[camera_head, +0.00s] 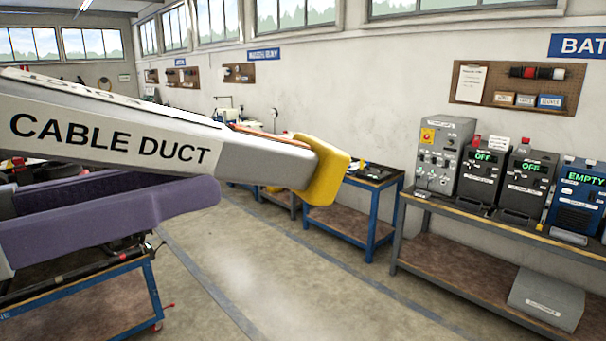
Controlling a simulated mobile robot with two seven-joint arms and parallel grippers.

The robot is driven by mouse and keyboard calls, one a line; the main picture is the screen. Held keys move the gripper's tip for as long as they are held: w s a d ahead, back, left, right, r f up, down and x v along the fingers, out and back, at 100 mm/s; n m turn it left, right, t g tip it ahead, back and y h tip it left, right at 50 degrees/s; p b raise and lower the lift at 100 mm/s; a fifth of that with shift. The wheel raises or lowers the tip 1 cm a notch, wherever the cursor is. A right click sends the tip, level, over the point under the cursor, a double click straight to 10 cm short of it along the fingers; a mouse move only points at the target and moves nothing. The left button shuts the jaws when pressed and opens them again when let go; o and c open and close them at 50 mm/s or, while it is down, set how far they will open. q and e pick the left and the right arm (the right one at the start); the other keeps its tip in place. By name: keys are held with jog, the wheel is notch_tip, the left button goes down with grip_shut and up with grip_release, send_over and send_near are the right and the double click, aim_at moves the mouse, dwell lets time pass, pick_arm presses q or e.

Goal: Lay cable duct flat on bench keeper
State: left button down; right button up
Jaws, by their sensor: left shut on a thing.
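The cable duct (190,150) is a long white and grey piece with "CABLE DUCT" in black on its side. It reaches in from the left edge, close to the camera, and slopes slightly down to the right. A yellow block (325,170) is at its right end. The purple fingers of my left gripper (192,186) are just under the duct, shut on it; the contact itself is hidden. The duct is in the air, above the floor. My right gripper is not in view. I cannot make out a bench keeper.
A blue-framed cart (135,292) stands below my left gripper. A small blue bench (362,222) stands at the middle back. A long bench (470,222) on the right carries several machines, with a grey box (545,300) below. The floor between is clear.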

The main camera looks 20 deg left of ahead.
aim_at(288, 178)
pick_arm(q)
jog(key=shift+w+d+r+m+g+h, duration=0.15)
jog(key=shift+w+d+m+g+h, duration=0.15)
jog(key=shift+d+m+g+h, duration=0.9)
jog(key=shift+w+d+r+m+g+h, duration=0.2)
jog(key=shift+w+d+m+g+h, duration=0.05)
jog(key=shift+d+m+g+h, duration=0.95)
jog(key=shift+w+d+r+m+g+h, duration=0.15)
jog(key=shift+w+d+m+g+h, duration=0.15)
jog(key=shift+d+m+g+h, duration=0.85)
jog(key=w+d+m+g+h, duration=0.1)
jog(key=d+m+g, duration=0.4)
jog(key=d+g, duration=0.2)
jog(key=shift+r+g, duration=0.2)
jog(key=shift+g, duration=0.85)
